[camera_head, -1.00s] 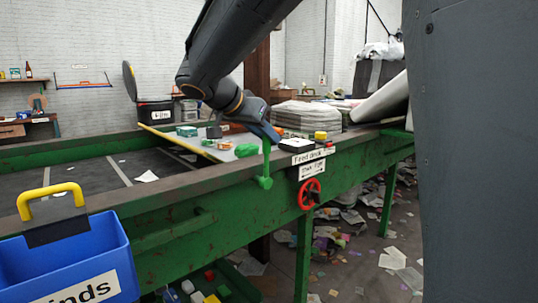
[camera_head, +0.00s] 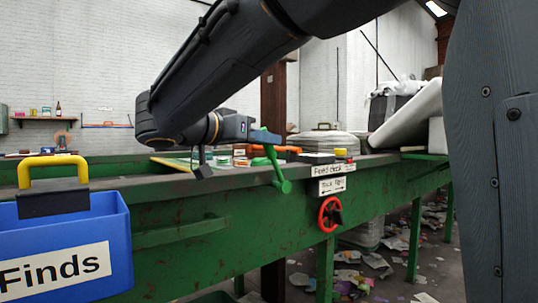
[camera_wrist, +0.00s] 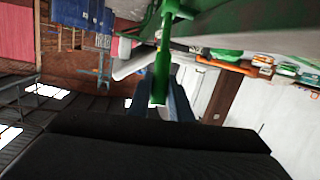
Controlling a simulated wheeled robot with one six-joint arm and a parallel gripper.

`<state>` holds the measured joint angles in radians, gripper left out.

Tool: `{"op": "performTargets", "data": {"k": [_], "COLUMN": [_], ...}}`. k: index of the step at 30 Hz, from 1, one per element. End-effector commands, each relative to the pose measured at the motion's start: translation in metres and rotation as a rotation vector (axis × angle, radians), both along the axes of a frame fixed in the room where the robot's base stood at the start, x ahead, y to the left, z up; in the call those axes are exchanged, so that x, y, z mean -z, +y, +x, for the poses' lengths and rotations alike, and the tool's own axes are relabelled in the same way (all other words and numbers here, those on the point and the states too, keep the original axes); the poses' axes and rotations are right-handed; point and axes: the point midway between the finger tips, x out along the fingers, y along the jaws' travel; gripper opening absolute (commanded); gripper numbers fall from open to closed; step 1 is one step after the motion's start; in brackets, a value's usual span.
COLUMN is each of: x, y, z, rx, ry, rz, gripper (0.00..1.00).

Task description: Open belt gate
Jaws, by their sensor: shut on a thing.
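A green lever (camera_head: 275,167) with a round knob at its lower end is mounted on the near rail of the green belt frame (camera_head: 180,249). It leans, its upper part to the left. My gripper (camera_head: 264,136) is at the lever's upper end. In the wrist view my blue fingers (camera_wrist: 165,98) are shut around the green lever (camera_wrist: 163,65), one on each side. The gate board with a yellow edge (camera_head: 172,164) is on the belt behind my wrist and is largely hidden.
A blue "Finds" bin (camera_head: 112,233) with a yellow handle hangs at the left front. A red handwheel (camera_head: 329,214) and labels (camera_head: 328,169) are right of the lever. Small items lie on the deck. Litter covers the floor at right.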

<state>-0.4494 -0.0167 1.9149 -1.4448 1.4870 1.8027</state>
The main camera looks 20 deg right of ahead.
Motion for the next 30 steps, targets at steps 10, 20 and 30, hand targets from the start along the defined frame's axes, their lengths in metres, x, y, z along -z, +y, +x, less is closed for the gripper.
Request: {"op": "performTargets", "data": {"k": [10, 20, 30], "x": [0.008, 0.008, 0.008], "y": [0.012, 0.016, 0.016], "z": [-0.003, -0.004, -0.004], "rx": [-0.004, -0.004, -0.005], "ry": [-0.037, -0.044, -0.043], "rz": [-0.102, -0.127, -0.127], "gripper": [0.00, 0.00, 0.27]}}
